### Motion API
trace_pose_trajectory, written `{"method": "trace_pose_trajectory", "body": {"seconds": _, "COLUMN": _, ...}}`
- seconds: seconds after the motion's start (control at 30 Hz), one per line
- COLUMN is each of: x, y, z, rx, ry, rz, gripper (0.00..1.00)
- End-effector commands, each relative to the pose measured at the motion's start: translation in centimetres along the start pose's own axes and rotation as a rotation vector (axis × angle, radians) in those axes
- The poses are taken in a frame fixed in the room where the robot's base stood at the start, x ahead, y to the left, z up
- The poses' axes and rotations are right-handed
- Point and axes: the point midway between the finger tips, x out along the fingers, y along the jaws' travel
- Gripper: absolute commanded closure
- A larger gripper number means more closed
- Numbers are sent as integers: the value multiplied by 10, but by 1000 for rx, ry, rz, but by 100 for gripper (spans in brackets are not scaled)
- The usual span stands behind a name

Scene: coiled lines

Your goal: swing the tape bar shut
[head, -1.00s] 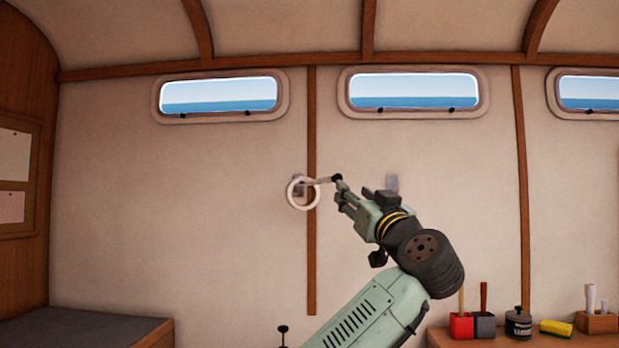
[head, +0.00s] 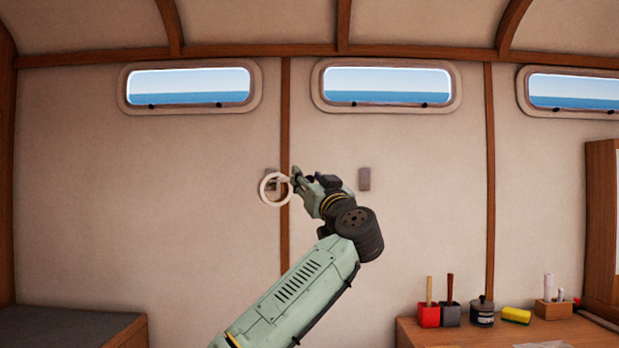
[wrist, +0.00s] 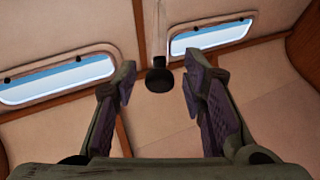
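The tape bar is a pale rod with a black end knob (wrist: 159,75), which shows in the wrist view between my two fingers. A white tape ring (head: 263,190) hangs by the wall near a grey bracket (head: 271,173) in the head view. My gripper (head: 295,178) is just right of the ring, at the bar's free end. Its fingers are open, with a gap on each side of the knob. A second grey bracket (head: 364,179) is on the wall to the right, apart from the bar. The gripper hides part of the bar in the head view.
A wooden wall strip (head: 286,110) runs behind the bar. At lower right a counter (head: 450,333) holds a red cup (head: 429,316), a dark cup, a jar and a yellow sponge (head: 516,314). A grey-topped bench (head: 60,325) is at lower left.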

Motion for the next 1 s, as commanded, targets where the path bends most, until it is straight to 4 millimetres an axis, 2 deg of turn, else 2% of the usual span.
{"method": "trace_pose_trajectory", "body": {"seconds": 0.1, "x": 0, "y": 0, "z": 0, "rx": 0, "ry": 0, "rz": 0, "gripper": 63}}
{"method": "trace_pose_trajectory", "body": {"seconds": 0.67, "x": 0, "y": 0, "z": 0, "rx": 1, "ry": 0, "rz": 0, "gripper": 100}}
{"method": "trace_pose_trajectory", "body": {"seconds": 1.0, "x": 0, "y": 0, "z": 0, "rx": 1, "ry": 0, "rz": 0, "gripper": 100}}
